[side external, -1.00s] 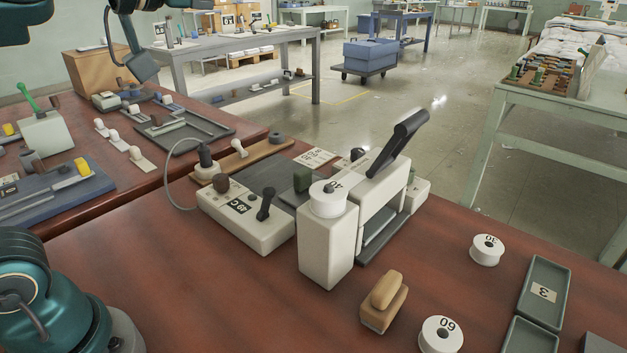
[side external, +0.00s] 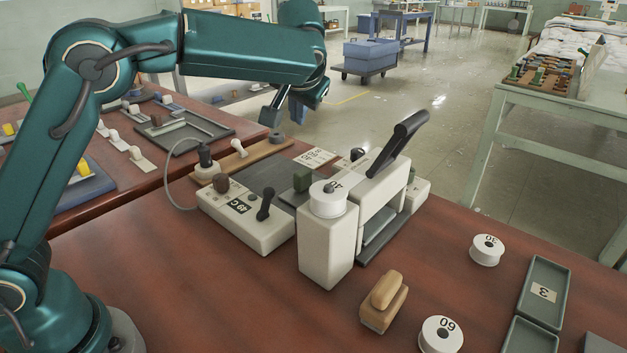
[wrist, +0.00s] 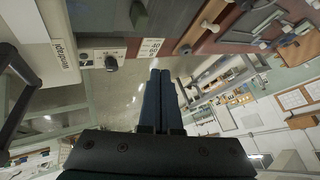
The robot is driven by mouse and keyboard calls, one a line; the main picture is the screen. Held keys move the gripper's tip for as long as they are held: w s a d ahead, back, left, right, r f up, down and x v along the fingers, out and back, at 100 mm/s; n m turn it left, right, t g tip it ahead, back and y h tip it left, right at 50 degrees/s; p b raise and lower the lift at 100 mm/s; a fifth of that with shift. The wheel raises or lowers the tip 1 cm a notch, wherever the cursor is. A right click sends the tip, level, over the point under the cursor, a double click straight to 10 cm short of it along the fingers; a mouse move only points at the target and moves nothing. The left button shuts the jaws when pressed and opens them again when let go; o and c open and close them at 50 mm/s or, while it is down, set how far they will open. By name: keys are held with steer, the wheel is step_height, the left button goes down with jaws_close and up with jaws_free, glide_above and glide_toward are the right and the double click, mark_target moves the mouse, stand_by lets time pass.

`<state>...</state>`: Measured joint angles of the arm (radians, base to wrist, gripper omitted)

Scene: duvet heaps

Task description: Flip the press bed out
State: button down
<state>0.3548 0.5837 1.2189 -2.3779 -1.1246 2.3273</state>
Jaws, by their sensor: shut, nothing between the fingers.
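The press (side external: 330,248) is an off-white machine with a black lever (side external: 398,143) tilted up to the right. A grey flat slab (side external: 382,238), which looks like the bed, sits low inside its frame above a dark base. In the wrist view, an off-white body with lettering (wrist: 58,48) shows at upper left, beside a black bar. My gripper (side external: 299,112) is in the air behind and above the press, apart from it. In the wrist view its blue fingers (wrist: 160,75) are together and empty.
A control box (side external: 250,222) with knobs adjoins the press on the left. A wooden-handled block (side external: 385,303), white spools (side external: 486,250) and grey trays (side external: 545,291) lie to the front and right. The red-brown tabletop is clear at front left.

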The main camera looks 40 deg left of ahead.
steer(key=d+f+m+g, duration=0.1)
steer(key=d+f, duration=0.3)
steer(key=f, duration=0.3)
steer(key=shift+f, duration=0.15)
steer(key=x, duration=1)
steer(key=shift+s+d+f, duration=0.1)
steer(key=shift+d+f, duration=0.05)
steer(key=a, duration=1.5)
steer(key=shift+a, duration=0.4)
steer(key=v, duration=1)
steer(key=shift+r, duration=0.2)
